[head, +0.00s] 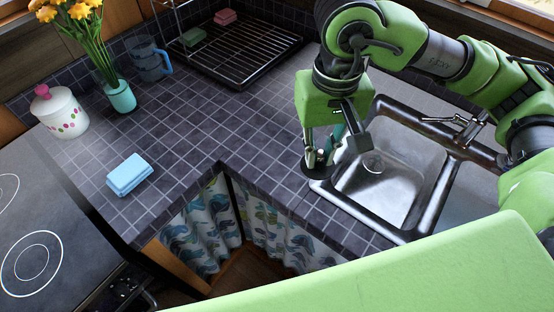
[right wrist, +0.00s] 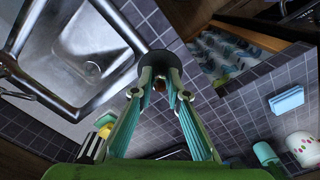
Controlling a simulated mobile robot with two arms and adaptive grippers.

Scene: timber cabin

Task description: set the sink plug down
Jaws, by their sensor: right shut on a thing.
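The sink plug is a dark round disc (head: 317,171) at the left rim of the sink in the head view. My right gripper (head: 324,152) is above it, pointing down, with its fingers shut on the plug's top. In the right wrist view the plug (right wrist: 157,60) shows beyond the fingertips (right wrist: 160,82), overlapping the sink's edge and the tiles. I cannot tell whether its underside touches the counter. The steel sink (head: 366,198) has its near basin empty, with a drain at the bottom. My left gripper is not in view.
Dark tiled counter (head: 215,135) lies clear left of the sink. A blue sponge (head: 129,174), white jar (head: 62,112), flower vase (head: 121,97), blue mug (head: 150,60) and dish rack (head: 235,50) stand farther left and back. The hob (head: 45,215) is at far left.

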